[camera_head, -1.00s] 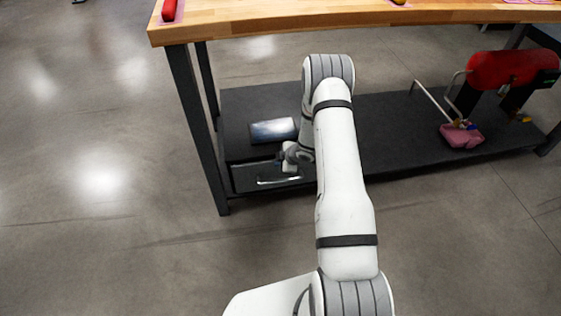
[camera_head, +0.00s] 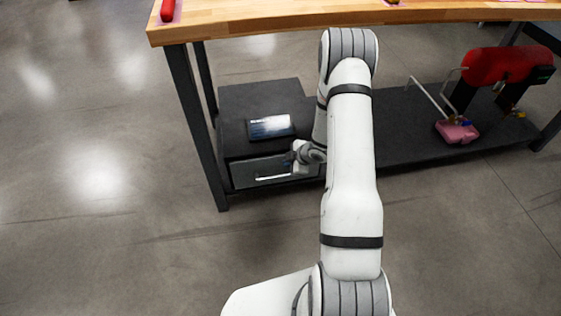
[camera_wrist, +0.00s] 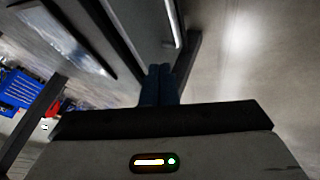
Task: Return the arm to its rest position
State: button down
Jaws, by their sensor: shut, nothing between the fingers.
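My white arm reaches forward toward the workbench in the head view. My gripper shows in the wrist view (camera_wrist: 159,72) with its two dark blue fingers together and nothing between them. In the head view the fingers are hard to make out, as the wrist hides them near the drawer front. The dark drawer unit (camera_head: 262,100) stands on the lower shelf, its drawer front (camera_head: 240,171) with a pale bar handle (camera_head: 272,178) close to my wrist. I cannot tell from these views whether the fingers touch the handle.
The wooden bench top (camera_head: 290,22) overhangs the shelf, with a dark table leg (camera_head: 196,125) at left. A red tank (camera_head: 495,66) and a pink object (camera_head: 457,132) are at right. The left floor is clear.

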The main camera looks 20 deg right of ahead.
jog(key=shift+v, duration=1.15)
jog(key=s+d+r+m+h+p, duration=0.1)
jog(key=r+m+h+p, duration=0.3)
jog(key=r, duration=0.8)
jog(key=s+r+m+p, duration=0.15)
jog(key=r+p, duration=0.35)
jog(key=r, duration=0.8)
jog(key=s+d+r+m+h+p, duration=0.1)
jog(key=s+r+m+h+p, duration=0.3)
jog(key=r, duration=0.8)
jog(key=s+a+r+m+g+y+p, duration=0.1)
jog(key=s+a+r+m+p, duration=0.1)
jog(key=s+r, duration=0.5)
jog(key=s+a+r+m+g+y+p, duration=0.1)
jog(key=s+a+r+m+p, duration=0.1)
jog(key=s+a+r+p, duration=0.3)
jog(key=s+a+r+m+g+y+p, duration=0.1)
jog(key=s+r+p, duration=0.5)
jog(key=r, duration=0.6)
jog(key=s+a+m, duration=0.1)
jog(key=s+a, duration=0.1)
jog(key=shift+s+a+r+g+y, duration=0.2)
jog(key=shift+s+a+g+y, duration=0.1)
jog(key=shift+s+a+y, duration=0.1)
